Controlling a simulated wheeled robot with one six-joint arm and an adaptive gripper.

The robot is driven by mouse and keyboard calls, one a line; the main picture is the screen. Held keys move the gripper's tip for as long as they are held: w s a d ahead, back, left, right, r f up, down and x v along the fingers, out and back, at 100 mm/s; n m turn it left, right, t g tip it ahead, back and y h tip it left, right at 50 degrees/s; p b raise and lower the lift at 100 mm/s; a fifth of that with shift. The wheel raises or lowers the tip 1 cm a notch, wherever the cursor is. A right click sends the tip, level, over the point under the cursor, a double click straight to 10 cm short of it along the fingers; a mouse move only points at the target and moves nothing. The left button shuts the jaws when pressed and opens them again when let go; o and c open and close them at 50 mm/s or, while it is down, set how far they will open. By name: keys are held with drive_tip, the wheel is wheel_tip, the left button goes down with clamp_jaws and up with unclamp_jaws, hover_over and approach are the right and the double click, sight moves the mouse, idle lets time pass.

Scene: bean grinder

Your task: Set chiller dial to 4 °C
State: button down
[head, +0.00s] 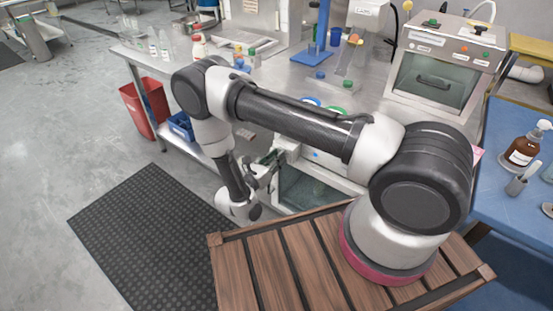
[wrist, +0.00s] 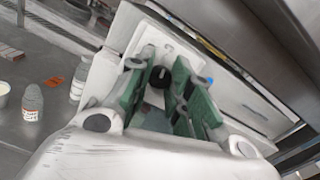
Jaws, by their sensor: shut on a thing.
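The chiller (head: 342,181) stands under the metal bench, with a white front panel and a glass door. Its dial (wrist: 161,75) is a round black knob with a pale mark, seen in the wrist view on the white panel (wrist: 150,32). In the head view the dial is hidden behind my gripper (head: 273,158). In the wrist view my gripper (wrist: 158,68) has its green-padded fingers on both sides of the dial and is shut on it. The dial's temperature markings cannot be read.
A blue spot (wrist: 211,80) shows on the chiller panel right of my fingers. White bottles (wrist: 33,101) stand at the left of the wrist view. A red bin (head: 140,108) and a blue crate (head: 181,126) are left of the chiller; a black floor mat (head: 140,235) lies in front.

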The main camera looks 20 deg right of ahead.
drive_tip(key=m, duration=0.8)
drive_tip(key=shift+m, duration=0.3)
drive_tip(key=shift+f, duration=0.1)
idle(0.4)
drive_tip(key=c, duration=1.3)
unclamp_jaws()
drive_tip(key=shift+o, duration=0.2)
drive_tip(key=shift+s+a, duration=0.1)
drive_tip(key=shift+a, duration=0.05)
drive_tip(key=v, duration=1.1)
drive_tip(key=shift+s+a, duration=0.25)
drive_tip(key=shift+a, duration=0.05)
